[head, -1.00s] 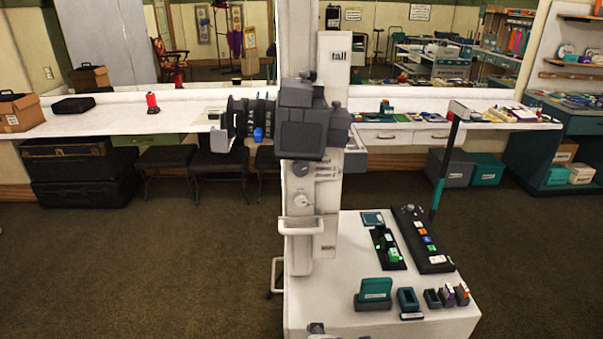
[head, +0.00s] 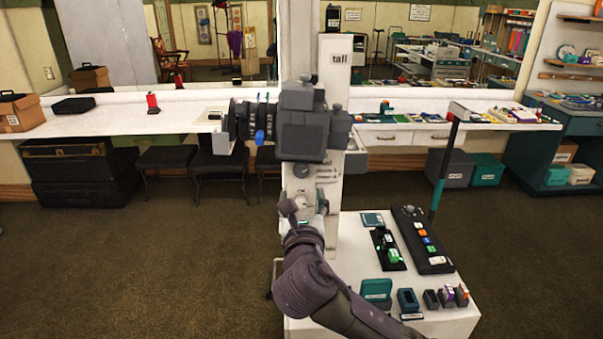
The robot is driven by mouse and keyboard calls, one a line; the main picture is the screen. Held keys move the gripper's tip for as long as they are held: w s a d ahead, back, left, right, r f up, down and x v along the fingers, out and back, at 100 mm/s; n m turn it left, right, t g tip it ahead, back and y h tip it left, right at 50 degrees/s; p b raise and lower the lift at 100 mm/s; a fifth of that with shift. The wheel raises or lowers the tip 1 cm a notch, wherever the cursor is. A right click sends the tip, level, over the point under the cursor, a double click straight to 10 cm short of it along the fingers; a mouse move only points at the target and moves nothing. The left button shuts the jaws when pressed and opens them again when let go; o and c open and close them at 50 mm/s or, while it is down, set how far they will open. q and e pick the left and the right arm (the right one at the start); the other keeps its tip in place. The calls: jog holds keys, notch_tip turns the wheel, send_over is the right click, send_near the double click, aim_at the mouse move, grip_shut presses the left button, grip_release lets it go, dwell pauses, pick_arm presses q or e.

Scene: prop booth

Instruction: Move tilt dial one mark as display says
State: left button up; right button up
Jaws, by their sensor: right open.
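A white column carries a dark camera head (head: 305,122) and a panel with two round dials. The upper dial (head: 302,171) is grey and clear of my gripper. The lower, pale dial (head: 301,198) is partly covered by my right gripper. I cannot tell which is the tilt dial, and their marks are too small to read. My right gripper (head: 306,207) is open, in front of the panel just below the lower dial; whether it touches is unclear. My left gripper is not in view.
A white cart top (head: 350,255) at the lower right holds a black button strip (head: 423,240), a black tray (head: 388,250) and several small teal and dark holders. A long white counter (head: 180,115) runs behind. The carpet to the left is clear.

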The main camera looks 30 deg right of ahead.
aim_at(301, 172)
jog(key=p+x, duration=0.1)
jog(key=x, duration=0.9)
jog(key=shift+p, duration=0.35)
jog(key=c, duration=1.1)
jog(key=shift+r+m+p, duration=0.15)
jog(key=shift+m+p, duration=0.7)
jog(key=shift+m, duration=0.15)
jog(key=shift+c, duration=0.2)
jog(key=shift+m, duration=1)
jog(key=o, duration=1.1)
jog(key=shift+o, duration=0.2)
